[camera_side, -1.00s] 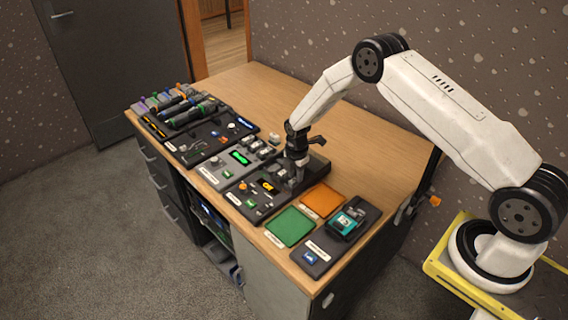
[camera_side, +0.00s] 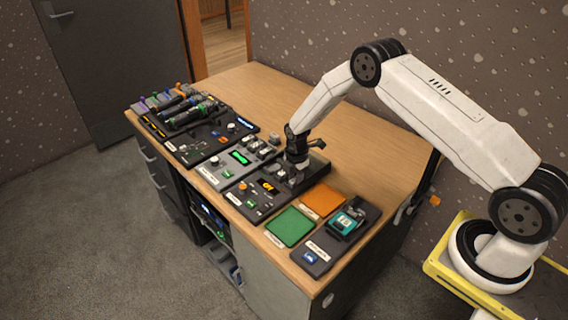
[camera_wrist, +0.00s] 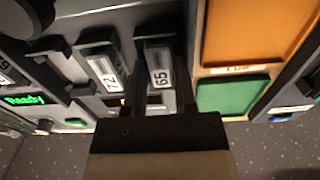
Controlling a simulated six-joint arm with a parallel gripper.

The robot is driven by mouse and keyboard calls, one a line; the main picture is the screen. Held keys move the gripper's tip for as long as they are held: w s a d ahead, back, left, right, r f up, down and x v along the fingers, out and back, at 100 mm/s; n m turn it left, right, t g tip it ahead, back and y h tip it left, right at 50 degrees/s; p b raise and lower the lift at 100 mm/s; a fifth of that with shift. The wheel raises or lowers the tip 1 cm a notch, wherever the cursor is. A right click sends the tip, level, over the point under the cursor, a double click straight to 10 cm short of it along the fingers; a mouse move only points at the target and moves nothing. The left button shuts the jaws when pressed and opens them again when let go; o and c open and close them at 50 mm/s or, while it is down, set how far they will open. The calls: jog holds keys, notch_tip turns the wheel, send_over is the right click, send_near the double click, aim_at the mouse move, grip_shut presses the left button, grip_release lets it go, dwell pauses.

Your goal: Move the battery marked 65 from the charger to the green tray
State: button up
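The battery marked 65 (camera_wrist: 160,72) stands in the charger, its white label facing the wrist camera. My gripper (camera_wrist: 160,98) is at this battery, with its dark fingers apart on either side of it. The wrist view does not show clearly whether they touch it. In the side view my gripper (camera_side: 291,172) is down at the charger (camera_side: 262,207) and hides the battery. The green tray (camera_side: 289,226) is flat and empty, to the right of the charger. The tray also shows in the wrist view (camera_wrist: 233,95).
A battery marked 72 (camera_wrist: 105,72) stands just left of battery 65. An orange tray (camera_side: 323,200) lies behind the green one. A dark pad with a teal device (camera_side: 346,222) is to the right. Other panels crowd the left; the desk behind is clear.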

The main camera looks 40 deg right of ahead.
grip_shut()
jog(key=shift+r, duration=1.5)
dwell(0.9)
jog(key=shift+c, duration=1.9)
grip_release()
grip_shut()
jog(key=shift+r, duration=0.5)
